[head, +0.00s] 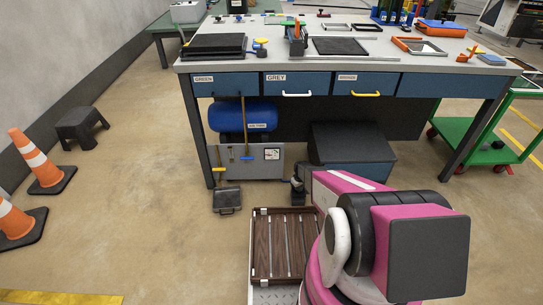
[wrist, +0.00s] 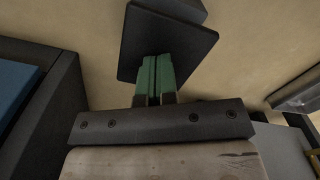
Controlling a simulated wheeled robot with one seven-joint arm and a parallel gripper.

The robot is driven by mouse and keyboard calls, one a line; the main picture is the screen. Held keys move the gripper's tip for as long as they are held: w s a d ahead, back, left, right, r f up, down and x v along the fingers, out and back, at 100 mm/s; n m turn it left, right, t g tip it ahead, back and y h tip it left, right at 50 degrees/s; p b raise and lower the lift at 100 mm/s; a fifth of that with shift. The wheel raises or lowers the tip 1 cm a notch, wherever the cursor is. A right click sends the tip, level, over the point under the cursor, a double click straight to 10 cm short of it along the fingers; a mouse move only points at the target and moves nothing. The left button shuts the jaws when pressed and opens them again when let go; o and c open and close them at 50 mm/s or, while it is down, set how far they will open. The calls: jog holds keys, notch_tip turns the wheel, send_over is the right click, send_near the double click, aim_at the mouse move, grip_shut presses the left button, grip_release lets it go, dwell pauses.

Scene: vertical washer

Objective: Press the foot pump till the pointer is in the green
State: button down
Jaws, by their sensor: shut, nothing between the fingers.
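In the wrist view the green fingers of my gripper (wrist: 157,66) are together, with nothing between them. Their tips overlap a dark flat plate with a raised block (wrist: 170,38), which looks like the foot pump's pedal; I cannot tell whether they touch it. In the head view a small dark pedal-like object (head: 298,192) stands on the floor just left of my pink arm, which hides part of it. My gripper cannot be made out clearly there. A white panel (head: 272,154) on the grey box may hold the gauge; its pointer is too small to read.
A workbench (head: 300,64) stands over a blue tank (head: 243,117), a grey box (head: 258,170) and a dark blue-fronted box (head: 355,172). A dark pan-like object (head: 227,200) lies left. A slatted wooden tray (head: 262,250) is nearer. Open floor lies left, towards cones (head: 38,165).

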jog(key=shift+f, duration=1.25)
jog(key=shift+r, duration=2.3)
jog(key=shift+f, duration=2.3)
jog(key=shift+r, duration=2.35)
